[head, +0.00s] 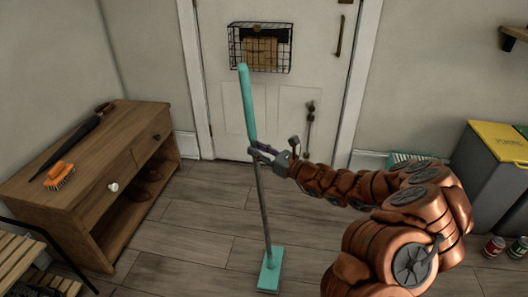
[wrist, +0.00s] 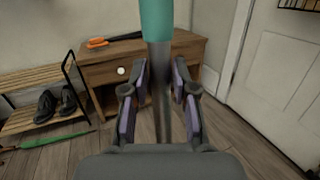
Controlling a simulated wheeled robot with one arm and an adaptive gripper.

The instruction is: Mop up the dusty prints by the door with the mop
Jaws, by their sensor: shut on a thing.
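The mop (head: 247,105) stands nearly upright in front of the door, its teal grip at the top and a grey pole below. Its flat teal head (head: 270,274) is at the floor; I cannot tell if it presses on it. My gripper (head: 257,151) is shut on the mop's pole just below the teal grip. In the wrist view the pole (wrist: 161,95) runs between the two fingers. The white door (head: 280,108) is shut behind the mop. I can make out no dusty prints on the visible floor (head: 205,212); my arm hides part of it.
A wooden cabinet (head: 75,190) on the left bears a dark umbrella (head: 75,142) and an orange brush (head: 59,176). Grey bins (head: 485,180) and cans (head: 494,246) stand at right. The wrist view shows a shoe rack (wrist: 30,122) and a green umbrella-like thing (wrist: 50,142).

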